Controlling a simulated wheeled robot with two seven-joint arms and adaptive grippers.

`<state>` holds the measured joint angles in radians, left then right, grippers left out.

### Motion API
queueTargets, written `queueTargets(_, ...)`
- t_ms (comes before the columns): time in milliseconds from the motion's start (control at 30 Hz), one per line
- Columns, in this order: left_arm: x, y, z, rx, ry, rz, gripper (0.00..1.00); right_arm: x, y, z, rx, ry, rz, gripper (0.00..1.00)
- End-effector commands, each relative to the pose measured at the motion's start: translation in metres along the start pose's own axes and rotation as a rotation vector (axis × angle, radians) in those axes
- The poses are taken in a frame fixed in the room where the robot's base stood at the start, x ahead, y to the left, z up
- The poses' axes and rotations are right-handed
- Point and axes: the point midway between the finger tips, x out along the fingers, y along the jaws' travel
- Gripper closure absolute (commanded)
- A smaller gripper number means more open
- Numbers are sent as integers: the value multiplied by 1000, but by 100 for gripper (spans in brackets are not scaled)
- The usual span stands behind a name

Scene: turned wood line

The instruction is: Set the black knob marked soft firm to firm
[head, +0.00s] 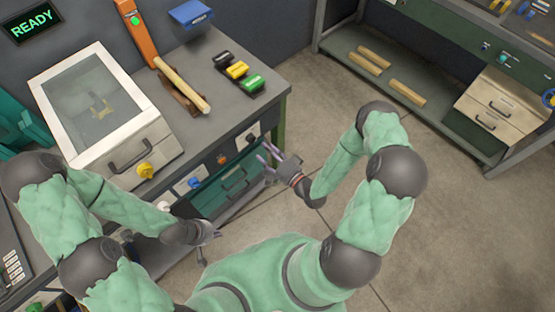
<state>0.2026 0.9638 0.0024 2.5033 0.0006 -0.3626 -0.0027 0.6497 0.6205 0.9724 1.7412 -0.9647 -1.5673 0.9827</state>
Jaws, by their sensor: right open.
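A small black knob (251,138) sits on a pale plate at the right end of the bench's front panel. Its marking and pointer are too small to read. My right gripper (267,160) is open and empty, its fingers pointing at the panel just below and right of this knob, apparently apart from it. My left gripper (213,236) hangs in front of the bench, below the panel; its fingers are too small to tell whether they are open.
A blue knob (194,183), an orange knob (222,160) and a white knob (164,207) share the panel. A green drawer (233,180) lies below. Floor to the right is clear.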

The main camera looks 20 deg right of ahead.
Motion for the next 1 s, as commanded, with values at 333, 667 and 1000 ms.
queueTargets(333, 0, 0, 0, 0, 0, 0, 100, -45, 0, -3, -1, 5, 0, 42)
queueTargets(667, 0, 0, 0, 0, 0, 0, 100, -54, 0, -2, -3, 3, -2, 42)
queueTargets(1000, 0, 0, 0, 0, 0, 0, 100, -54, 0, -2, -2, 3, -2, 42)
